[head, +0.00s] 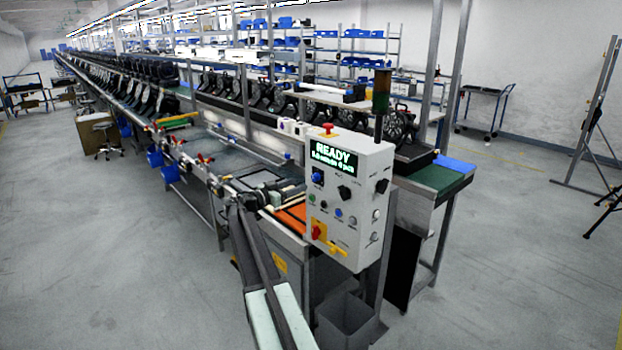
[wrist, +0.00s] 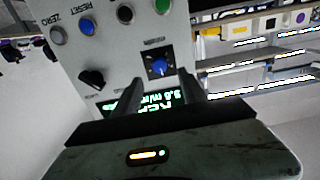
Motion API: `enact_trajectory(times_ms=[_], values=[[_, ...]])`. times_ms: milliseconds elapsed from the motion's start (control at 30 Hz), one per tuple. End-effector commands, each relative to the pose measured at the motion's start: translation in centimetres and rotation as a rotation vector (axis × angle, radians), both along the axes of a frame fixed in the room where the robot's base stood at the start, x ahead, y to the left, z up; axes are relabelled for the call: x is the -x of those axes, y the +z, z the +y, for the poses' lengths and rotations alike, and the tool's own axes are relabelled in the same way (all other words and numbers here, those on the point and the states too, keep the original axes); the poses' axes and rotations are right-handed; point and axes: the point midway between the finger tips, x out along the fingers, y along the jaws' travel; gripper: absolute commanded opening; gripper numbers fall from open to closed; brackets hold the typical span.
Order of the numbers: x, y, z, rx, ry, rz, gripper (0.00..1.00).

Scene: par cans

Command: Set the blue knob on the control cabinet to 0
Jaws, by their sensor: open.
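The blue knob (head: 318,177) is at the upper left of the grey control cabinet's front panel (head: 343,222), under the lit READY display (head: 333,157). In the wrist view, which shows the panel upside down, the blue knob (wrist: 158,66) sits on a dark square plate. My gripper (wrist: 158,84) is open, with its two dark fingers apart just below the knob in that picture. The knob shows between and beyond the fingertips, and no contact is visible. The scale marks and exact knob setting are too small to read.
A black knob (head: 345,193) and several coloured buttons sit close by on the panel. A red emergency button (head: 327,129) is on the cabinet top. A grey bin (head: 346,318) stands below.

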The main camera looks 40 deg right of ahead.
Motion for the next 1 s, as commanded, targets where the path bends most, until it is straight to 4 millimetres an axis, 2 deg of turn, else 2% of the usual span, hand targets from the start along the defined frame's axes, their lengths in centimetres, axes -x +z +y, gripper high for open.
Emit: enact_trajectory(times_ms=[167, 267, 600, 867, 900, 1000], values=[[0.1, 0.0, -0.5, 0.004, 0.0, -0.003, 0.49], [0.1, 0.0, -1.5, 0.003, -0.001, -0.003, 0.49], [0.5, 0.0, -7.3, 0.001, -0.001, -0.002, 0.49], [0.7, 0.0, -7.8, 0.001, -0.001, -0.001, 0.49], [0.7, 0.0, -7.8, 0.001, -0.001, -0.001, 0.44], [0.7, 0.0, -7.8, 0.001, -0.002, -0.001, 0.16]])
